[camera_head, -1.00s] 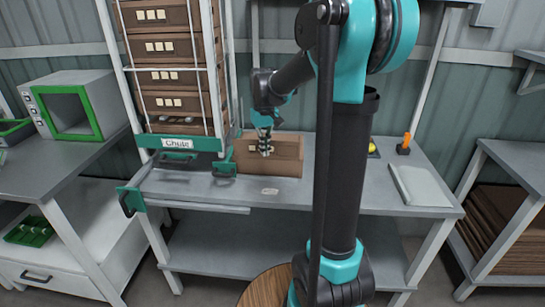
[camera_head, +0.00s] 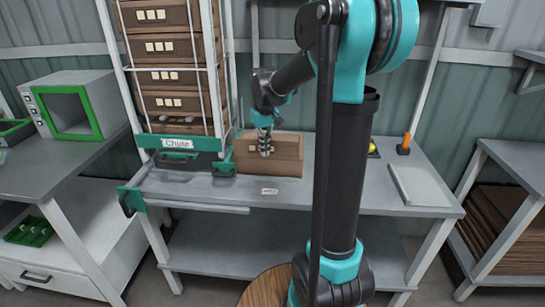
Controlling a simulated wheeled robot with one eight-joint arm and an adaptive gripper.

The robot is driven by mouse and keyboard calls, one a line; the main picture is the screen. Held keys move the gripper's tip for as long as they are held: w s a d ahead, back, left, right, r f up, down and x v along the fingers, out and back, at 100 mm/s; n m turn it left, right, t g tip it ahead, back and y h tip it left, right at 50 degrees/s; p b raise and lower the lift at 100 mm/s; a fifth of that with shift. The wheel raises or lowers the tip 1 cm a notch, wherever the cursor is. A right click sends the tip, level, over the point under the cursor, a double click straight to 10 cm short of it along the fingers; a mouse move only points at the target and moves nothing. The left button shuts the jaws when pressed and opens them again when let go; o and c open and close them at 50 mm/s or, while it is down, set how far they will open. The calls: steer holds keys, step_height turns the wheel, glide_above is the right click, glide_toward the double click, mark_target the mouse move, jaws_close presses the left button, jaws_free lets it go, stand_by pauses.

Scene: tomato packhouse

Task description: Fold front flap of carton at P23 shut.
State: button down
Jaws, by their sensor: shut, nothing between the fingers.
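A brown carton (camera_head: 288,160) stands on the grey workbench, right of the chute rack. Its front face is towards me. A small white label (camera_head: 269,191) with unreadable print lies on the bench just in front of it; I cannot tell whether it reads P23. My gripper (camera_head: 265,154) points down at the left part of the carton, and its fingers are shut and empty. It overlaps the carton's front in this view, so I cannot tell whether it touches the carton. The state of the front flap is too small to make out.
The rack labelled Chute (camera_head: 178,143) holds several stacked brown cartons at left. A pale flat pad (camera_head: 420,186) and an orange-handled tool (camera_head: 405,145) lie on the bench at right. A green-framed box machine (camera_head: 72,105) stands on the left table.

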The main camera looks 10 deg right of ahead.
steer(key=shift+w+d+r, duration=0.15)
steer(key=shift+w+d, duration=0.05)
steer(key=shift+w, duration=0.45)
steer(key=shift+w+d+r, duration=0.15)
steer(key=shift+w+d, duration=0.05)
steer(key=shift+w, duration=0.4)
steer(key=w+d+f, duration=0.1)
steer(key=w+f, duration=0.2)
steer(key=w, duration=0.2)
steer(key=shift+w+d+f, duration=0.15)
steer(key=shift+d+f, duration=0.1)
steer(key=shift+d, duration=0.1)
stand_by(0.5)
step_height(320, 180, up, 8)
stand_by(0.9)
steer(key=s+f+t, duration=0.1)
steer(key=s+f, duration=0.4)
steer(key=s, duration=0.5)
steer(key=s+d+f+m+t, duration=0.1)
steer(key=s+f, duration=0.5)
steer(key=s, duration=0.4)
steer(key=s+f+m+t, duration=0.1)
steer(key=s+f+t, duration=0.1)
steer(key=s+f, duration=0.4)
steer(key=s, duration=0.4)
steer(key=shift+d, duration=0.3)
